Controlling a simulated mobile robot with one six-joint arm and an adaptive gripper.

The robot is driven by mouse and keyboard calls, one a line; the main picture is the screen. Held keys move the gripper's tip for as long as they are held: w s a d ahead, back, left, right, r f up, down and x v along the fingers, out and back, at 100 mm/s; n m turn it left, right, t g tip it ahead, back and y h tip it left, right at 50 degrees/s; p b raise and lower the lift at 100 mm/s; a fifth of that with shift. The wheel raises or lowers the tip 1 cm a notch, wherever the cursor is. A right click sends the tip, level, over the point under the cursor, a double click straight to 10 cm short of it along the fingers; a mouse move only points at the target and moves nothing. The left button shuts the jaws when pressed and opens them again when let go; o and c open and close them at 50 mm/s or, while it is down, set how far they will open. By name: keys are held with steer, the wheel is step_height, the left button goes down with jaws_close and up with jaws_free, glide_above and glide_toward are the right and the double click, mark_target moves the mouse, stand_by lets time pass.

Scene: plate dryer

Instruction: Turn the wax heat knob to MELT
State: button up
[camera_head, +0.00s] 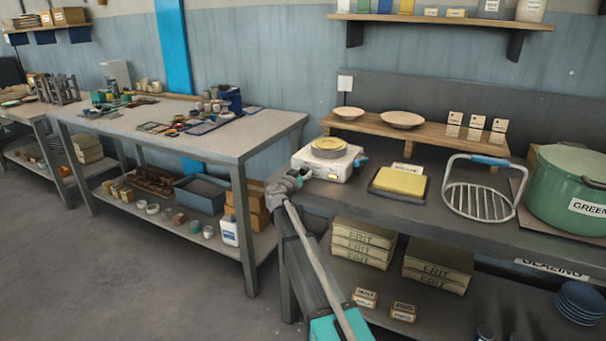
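The white wax heater (322,168) stands at the left end of the dark workbench, with a round yellowish pan (328,148) on top. Its heat knob and the MELT mark are too small to make out, and the near left corner is close to my gripper. My arm reaches up from the bottom of the view, and my gripper (298,175) is at the heater's near left corner. It is small and dark here. I cannot tell whether its fingers are open or shut, or whether they touch the heater.
A yellow sponge on a dark tray (376,192) lies right of the heater. Further right are a wire rack (466,207) and a green pot (562,190). A wooden riser (440,141) with shallow dishes stands behind. Another worktable (225,143) is at the left.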

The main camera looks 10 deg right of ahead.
steer(key=c, duration=0.4)
steer(key=shift+c, duration=0.2)
steer(key=shift+m, duration=0.7)
steer(key=o, duration=1.1)
steer(key=shift+o, duration=0.2)
steer(key=shift+s, duration=0.1)
